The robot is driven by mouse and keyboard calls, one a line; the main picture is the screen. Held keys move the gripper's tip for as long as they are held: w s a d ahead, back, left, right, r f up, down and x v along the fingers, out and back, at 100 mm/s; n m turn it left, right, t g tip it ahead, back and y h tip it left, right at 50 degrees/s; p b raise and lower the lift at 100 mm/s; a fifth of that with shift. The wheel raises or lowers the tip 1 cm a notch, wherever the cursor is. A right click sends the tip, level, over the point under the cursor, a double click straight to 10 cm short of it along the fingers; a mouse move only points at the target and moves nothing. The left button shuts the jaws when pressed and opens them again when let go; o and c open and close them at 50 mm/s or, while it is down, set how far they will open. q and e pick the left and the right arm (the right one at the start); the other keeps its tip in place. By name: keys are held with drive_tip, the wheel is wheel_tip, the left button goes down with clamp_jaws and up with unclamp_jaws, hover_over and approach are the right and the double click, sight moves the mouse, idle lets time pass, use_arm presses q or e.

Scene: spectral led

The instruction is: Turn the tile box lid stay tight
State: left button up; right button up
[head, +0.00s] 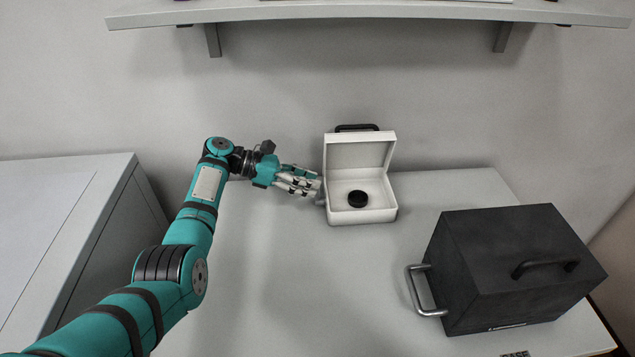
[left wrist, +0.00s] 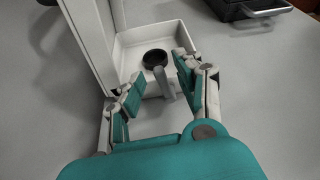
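The white tile box (head: 361,217) stands on the table with its lid (head: 358,153) raised; a black handle sits on the lid's top edge. A black round piece (head: 358,199) lies inside. My left gripper (head: 316,188) is at the box's left side. In the left wrist view, my left gripper (left wrist: 160,84) has its two fingers apart, with a small grey lever-like part (left wrist: 164,84) at the box's side showing between them. I take this part to be the lid stay; neither finger clearly touches it. The open box (left wrist: 183,37) lies just beyond the fingertips. My right gripper is not in view.
A large dark case (head: 510,265) with a metal side handle (head: 418,290) stands at the table's right. A shelf (head: 365,13) runs along the wall above. A grey cabinet (head: 100,230) stands at left. The table's front middle (head: 310,290) is clear.

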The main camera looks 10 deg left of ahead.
use_arm(q)
drive_tip(key=shift+x, duration=1.35)
drive_tip(key=shift+c, duration=0.4)
clamp_jaws()
